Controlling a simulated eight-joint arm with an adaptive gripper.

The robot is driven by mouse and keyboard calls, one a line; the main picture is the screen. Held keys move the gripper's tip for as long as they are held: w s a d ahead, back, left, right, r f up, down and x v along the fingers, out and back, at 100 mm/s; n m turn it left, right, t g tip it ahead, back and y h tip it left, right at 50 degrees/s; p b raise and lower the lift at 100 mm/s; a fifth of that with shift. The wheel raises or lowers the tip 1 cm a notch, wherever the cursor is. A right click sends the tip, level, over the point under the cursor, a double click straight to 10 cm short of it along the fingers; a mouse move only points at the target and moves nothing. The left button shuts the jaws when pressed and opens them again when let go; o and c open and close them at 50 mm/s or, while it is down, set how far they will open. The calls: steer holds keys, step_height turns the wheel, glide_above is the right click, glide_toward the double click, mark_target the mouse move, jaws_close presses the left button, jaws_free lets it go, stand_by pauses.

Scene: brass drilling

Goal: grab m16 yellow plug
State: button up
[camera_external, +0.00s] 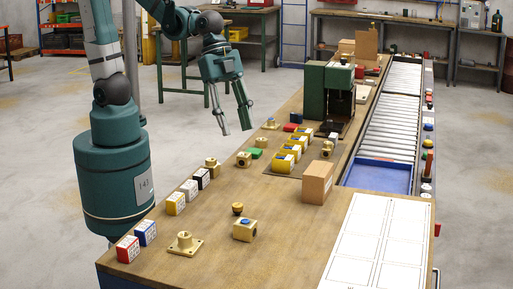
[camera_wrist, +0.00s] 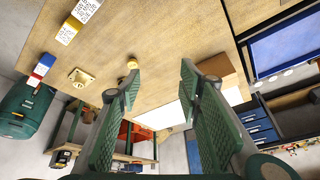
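A small round yellow plug (camera_external: 238,208) stands on the wooden table near its front middle, just behind a brass block (camera_external: 245,231) with a blue plug in its top. The yellow plug also shows in the wrist view (camera_wrist: 132,64), just beyond the left fingertip. No M16 marking is readable. My gripper (camera_external: 237,126) is open and empty, well above the table's left edge, with its fingers pointing down. Its two spread fingers also show in the wrist view (camera_wrist: 160,78). The brass block with the blue plug is not clear in the wrist view.
A brass flange (camera_external: 185,244) and a row of small coloured boxes (camera_external: 175,203) line the left side. A cardboard box (camera_external: 317,182) stands right of the plug. Yellow boxes (camera_external: 283,162) and a green machine (camera_external: 327,92) are farther back. Bare tabletop surrounds the plug's left side.

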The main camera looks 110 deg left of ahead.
mark_target(237, 204)
steer(key=w+d+f+m+g+h, duration=0.1)
steer(key=w+d+f+m, duration=0.3)
steer(key=d+f, duration=0.6)
steer(key=shift+m+g+h+p, duration=0.45)
steer(key=shift+m+g, duration=0.35)
steer(key=shift+m, duration=0.3)
steer(key=shift+w+d, duration=0.1)
steer(key=shift+x, duration=1.25)
steer(key=shift+f, duration=0.1)
steer(key=shift+b+x, duration=0.55)
steer(key=shift+x, duration=1.95)
steer(key=shift+w, duration=0.1)
